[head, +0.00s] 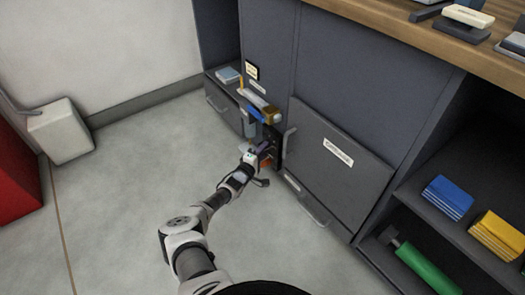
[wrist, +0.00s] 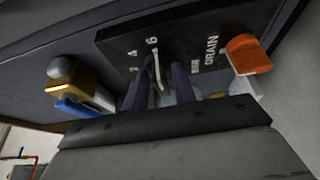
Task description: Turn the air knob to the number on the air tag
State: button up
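The black air panel (wrist: 118,48) shows in the wrist view, with the printed numbers 2, 4 and 6 and the word DRAIN. My gripper (wrist: 160,92) reaches up to the panel below the numbers, with its two dark fingers apart. A dark part with a thin pale pointer (wrist: 156,68) shows between the fingers, near the 6; it looks like the air knob, mostly hidden. I cannot tell whether the fingers press on it. In the head view my gripper (head: 262,151) is at the panel (head: 275,143). A small cream tag (head: 252,70) is on the cabinet above; its writing is too small to read.
An orange knob (wrist: 246,53) sits by DRAIN, right of my fingers. A brass and blue fitting (wrist: 75,88) sticks out at the left. A cabinet door (head: 335,160) with a handle is close on the right. The floor (head: 120,190) at left is clear.

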jog(key=shift+o, duration=0.5)
jog(key=p+v, duration=0.5)
jog(key=v, duration=0.9)
jog(key=shift+d, duration=0.1)
